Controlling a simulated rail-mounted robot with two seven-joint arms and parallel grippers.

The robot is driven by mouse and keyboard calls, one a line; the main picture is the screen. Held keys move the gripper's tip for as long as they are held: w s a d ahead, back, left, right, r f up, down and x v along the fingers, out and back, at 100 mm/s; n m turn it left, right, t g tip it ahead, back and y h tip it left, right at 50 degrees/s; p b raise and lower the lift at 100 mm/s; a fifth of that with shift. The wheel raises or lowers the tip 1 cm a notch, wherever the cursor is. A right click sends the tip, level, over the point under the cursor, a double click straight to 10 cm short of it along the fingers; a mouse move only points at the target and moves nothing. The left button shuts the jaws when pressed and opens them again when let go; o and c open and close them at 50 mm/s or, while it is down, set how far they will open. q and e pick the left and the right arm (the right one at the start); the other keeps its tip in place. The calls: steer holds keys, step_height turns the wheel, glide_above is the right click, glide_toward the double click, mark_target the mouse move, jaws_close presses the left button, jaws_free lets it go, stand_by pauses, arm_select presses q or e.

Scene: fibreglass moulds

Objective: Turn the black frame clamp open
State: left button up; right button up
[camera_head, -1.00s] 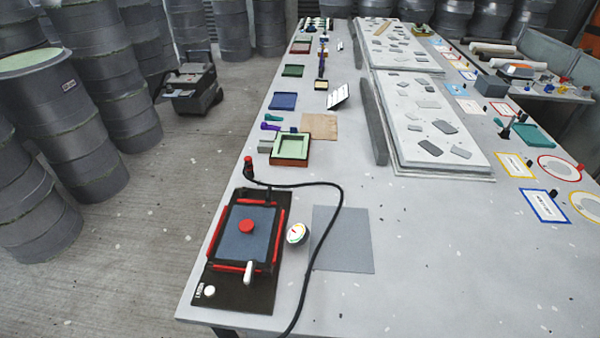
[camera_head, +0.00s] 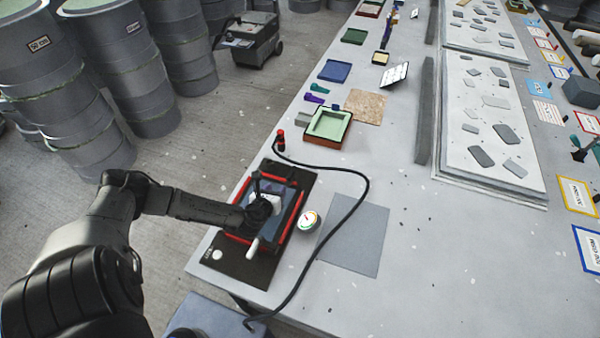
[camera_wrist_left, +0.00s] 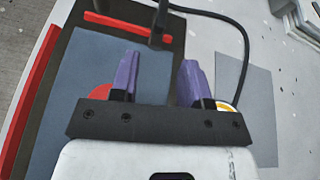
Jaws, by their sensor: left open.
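The black frame clamp (camera_wrist_left: 160,22) shows in the left wrist view as a dark upright lever at the far edge of the red-railed frame (camera_wrist_left: 125,27). In the head view the frame, on its black base (camera_head: 248,264), is partly covered by my left arm. My left gripper (camera_head: 268,200) is over the blue-grey panel inside the frame. In the left wrist view its two purple fingers (camera_wrist_left: 160,72) are apart with nothing between them. The clamp stands beyond the fingertips, apart from them. A red knob (camera_wrist_left: 97,92) is partly hidden behind the left finger. My right gripper is not in view.
A white handle (camera_head: 252,247) stands at the frame's near side. A round gauge (camera_head: 309,221) and a grey sheet (camera_head: 354,236) lie to the right. A black cable (camera_head: 366,186) loops around them from a red-tipped connector (camera_head: 281,140). A green-lined mould (camera_head: 328,125) sits farther back.

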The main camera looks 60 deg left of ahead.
mark_target(291, 172)
arm_select(q)
steer(key=shift+w+m, duration=0.15)
steer(key=shift+m, duration=0.55)
steer(key=shift+w+a+f, duration=0.1)
steer(key=shift+w, duration=0.05)
steer(key=b+x, duration=0.2)
steer(key=x, duration=1.1)
steer(key=shift+w, duration=0.2)
steer(key=shift+c, duration=0.4)
